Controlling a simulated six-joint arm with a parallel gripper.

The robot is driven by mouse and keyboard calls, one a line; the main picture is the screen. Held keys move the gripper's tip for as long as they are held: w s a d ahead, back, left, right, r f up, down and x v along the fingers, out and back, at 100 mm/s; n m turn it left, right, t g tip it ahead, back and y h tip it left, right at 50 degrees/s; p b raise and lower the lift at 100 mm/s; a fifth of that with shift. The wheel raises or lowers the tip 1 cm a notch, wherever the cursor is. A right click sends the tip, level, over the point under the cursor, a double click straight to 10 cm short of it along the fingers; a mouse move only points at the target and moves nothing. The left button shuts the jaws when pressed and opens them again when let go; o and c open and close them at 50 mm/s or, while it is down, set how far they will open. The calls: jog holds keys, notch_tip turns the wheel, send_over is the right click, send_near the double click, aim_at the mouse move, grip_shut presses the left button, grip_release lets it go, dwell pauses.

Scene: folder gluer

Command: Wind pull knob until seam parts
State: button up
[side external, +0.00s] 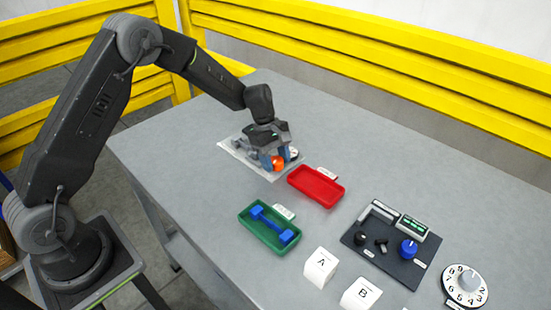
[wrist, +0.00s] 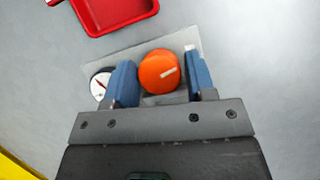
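The orange knob (wrist: 160,70) is round with a white mark on its face, and sits on a light grey plate (wrist: 188,41). It also shows in the side view (side external: 278,163). My gripper (wrist: 160,78) is over the plate, its two blue fingers on either side of the knob. The left finger looks very close to the knob; a narrow gap shows at the right finger. A round white dial (wrist: 99,84) with a red needle is beside the left finger, partly hidden by it. I cannot make out a seam; a grey part below the knob is mostly hidden by my gripper.
A red tray (side external: 316,197) is close to the plate. A green tray (side external: 250,226) holds a blue dumbbell-shaped piece (side external: 272,225). White blocks A (side external: 320,267) and B (side external: 361,294), a dark control panel (side external: 378,259) and a numbered dial (side external: 465,287) stand nearer. Yellow rails are behind the table.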

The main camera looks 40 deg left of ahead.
jog(key=c, duration=0.6)
jog(key=shift+o, duration=0.2)
jog(key=m+g, duration=0.1)
jog(key=m, duration=0.2)
jog(key=shift+w+y, duration=0.1)
jog(key=shift+y, duration=0.2)
jog(key=o, duration=0.6)
jog(key=shift+o, duration=0.2)
